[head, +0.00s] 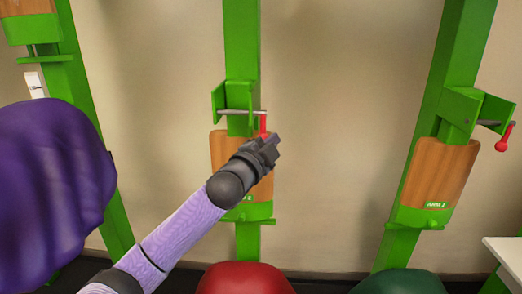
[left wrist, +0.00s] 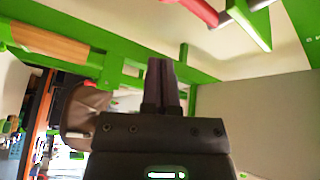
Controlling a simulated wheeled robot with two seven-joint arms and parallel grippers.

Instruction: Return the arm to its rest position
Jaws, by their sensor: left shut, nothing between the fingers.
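My left arm reaches in from the lower left of the head view, and its dark gripper (head: 268,146) is in front of the middle green post (head: 242,45). In the left wrist view the two fingers (left wrist: 162,82) are together with nothing between them. A red handle (head: 263,122) hangs from a metal bar (head: 240,112) on the post's green bracket (head: 232,95), just above the gripper. Whether they touch cannot be told. A red part (left wrist: 197,11) shows in the left wrist view, apart from the fingertips. My right gripper is not in view.
A wooden panel (head: 222,152) on the middle post is partly hidden by my arm. The right post (head: 464,45) has a similar panel (head: 436,170) and red-knobbed bar (head: 503,140). Red (head: 245,279) and green (head: 398,284) rounded objects stand below. A white surface (head: 508,252) is at lower right.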

